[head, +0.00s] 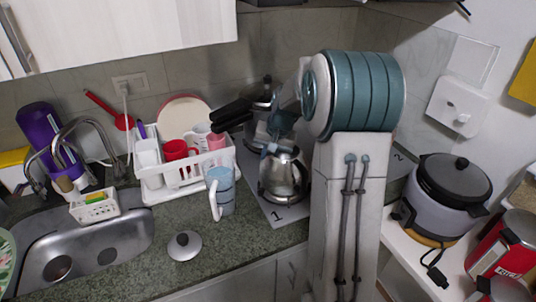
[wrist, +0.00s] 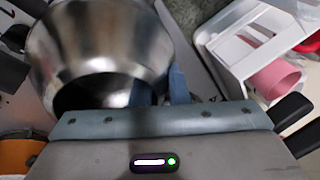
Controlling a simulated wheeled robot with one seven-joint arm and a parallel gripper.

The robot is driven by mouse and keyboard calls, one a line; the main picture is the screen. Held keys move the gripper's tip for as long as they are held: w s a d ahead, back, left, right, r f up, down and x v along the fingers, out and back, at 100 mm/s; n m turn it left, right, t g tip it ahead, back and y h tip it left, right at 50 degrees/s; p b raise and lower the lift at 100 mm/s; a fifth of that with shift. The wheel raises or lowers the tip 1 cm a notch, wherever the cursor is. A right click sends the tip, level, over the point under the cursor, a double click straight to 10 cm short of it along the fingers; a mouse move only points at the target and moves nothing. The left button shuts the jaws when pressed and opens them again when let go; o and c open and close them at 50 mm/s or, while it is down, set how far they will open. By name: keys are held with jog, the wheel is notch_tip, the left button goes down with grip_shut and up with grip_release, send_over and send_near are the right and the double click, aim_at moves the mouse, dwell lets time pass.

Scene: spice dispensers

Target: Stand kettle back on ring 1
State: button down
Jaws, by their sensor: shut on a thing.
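The kettle (head: 285,180) is shiny steel and hangs or stands upright by the "1" end of the grey hob plate (head: 264,208); I cannot tell whether its base touches. Ring 1 itself is hidden under or behind the kettle. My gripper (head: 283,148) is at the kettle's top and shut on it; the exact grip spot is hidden. In the wrist view the kettle (wrist: 100,45) fills the upper left, with a dark opening facing the camera and a blue finger (wrist: 178,84) beside it.
A blue-grey mug (head: 224,190) stands just left of the hob. A loose lid (head: 184,245) with a dark knob lies on the counter. A white dish rack (head: 160,193) with cups is behind left. A dark-handled pot (head: 262,100) stands behind. A rice cooker (head: 455,200) is at right.

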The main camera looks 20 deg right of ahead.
jog(key=shift+f+b, duration=0.3)
jog(key=shift+f, duration=0.15)
jog(key=c, duration=1.4)
grip_release()
jog(key=shift+r, duration=0.15)
jog(key=shift+r+p, duration=0.25)
jog(key=shift+p, duration=0.15)
jog(key=v, duration=1.2)
jog(key=s+a+f+n, duration=0.1)
jog(key=s+a, duration=0.3)
jog(key=s, duration=0.4)
jog(key=s+a+f+n+h, duration=0.1)
jog(key=s+a+f+n, duration=0.1)
jog(key=s+a, duration=0.3)
jog(key=s+a+f+n+b, duration=0.1)
jog(key=s+a+f+n, duration=0.1)
jog(key=s, duration=1)
jog(key=shift+s+a+n+h, duration=0.1)
jog(key=shift+a+n+h, duration=0.2)
jog(key=shift+a+n, duration=0.6)
jog(key=shift+a+m, duration=0.25)
jog(key=shift+m, duration=0.15)
